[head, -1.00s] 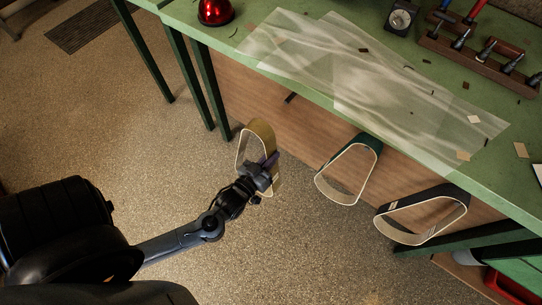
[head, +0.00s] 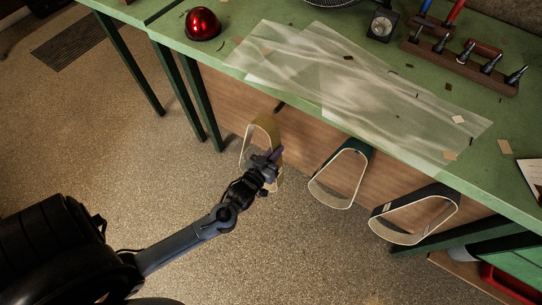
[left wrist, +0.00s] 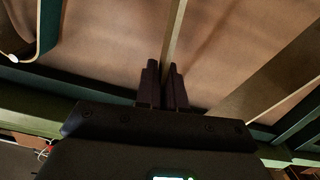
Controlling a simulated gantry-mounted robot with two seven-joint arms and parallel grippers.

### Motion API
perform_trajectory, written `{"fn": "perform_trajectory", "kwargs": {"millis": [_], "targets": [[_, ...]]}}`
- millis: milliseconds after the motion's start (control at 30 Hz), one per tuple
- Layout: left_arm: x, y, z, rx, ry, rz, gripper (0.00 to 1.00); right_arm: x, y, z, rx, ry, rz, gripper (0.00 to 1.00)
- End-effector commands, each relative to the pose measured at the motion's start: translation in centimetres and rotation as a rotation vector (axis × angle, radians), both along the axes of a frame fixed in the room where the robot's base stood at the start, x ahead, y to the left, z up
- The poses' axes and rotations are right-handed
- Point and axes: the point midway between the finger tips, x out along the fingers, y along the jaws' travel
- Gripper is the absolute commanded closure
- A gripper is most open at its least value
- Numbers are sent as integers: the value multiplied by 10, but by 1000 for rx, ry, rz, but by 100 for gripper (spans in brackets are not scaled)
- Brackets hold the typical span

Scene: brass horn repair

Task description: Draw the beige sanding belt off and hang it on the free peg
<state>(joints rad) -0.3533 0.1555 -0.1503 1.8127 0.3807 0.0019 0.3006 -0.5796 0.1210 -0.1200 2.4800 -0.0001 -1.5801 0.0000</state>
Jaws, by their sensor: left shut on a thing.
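The beige sanding belt (head: 262,132) is an upright loop in front of the wooden panel below the bench. My left gripper (head: 272,162) is shut on its right-hand side. In the left wrist view the fingers (left wrist: 163,88) pinch the edge-on beige band (left wrist: 174,35). A dark peg (head: 280,107) sticks out of the panel just above and right of the belt's top. It carries no other belt; whether the beige loop is around it I cannot tell. My right gripper is not in view.
A green belt (head: 350,165) and a dark grey belt (head: 425,200) hang further right along the panel. The green bench top (head: 225,40) overhangs them and carries a red dome (head: 203,24), translucent sheets (head: 350,85) and a tool rack (head: 460,62).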

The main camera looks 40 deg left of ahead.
Motion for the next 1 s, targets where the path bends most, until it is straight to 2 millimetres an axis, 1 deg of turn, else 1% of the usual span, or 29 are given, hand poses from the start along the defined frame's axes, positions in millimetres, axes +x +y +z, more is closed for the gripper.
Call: {"fn": "perform_trajectory", "kwargs": {"millis": [33, 700, 1000], "targets": [[5, 1, 0, 0, -2, 0, 100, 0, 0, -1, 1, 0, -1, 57], [64, 13, -7, 0, -2, 1, 100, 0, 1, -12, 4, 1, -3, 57], [85, 17, -9, 0, -3, 2, 100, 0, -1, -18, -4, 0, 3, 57]]}}
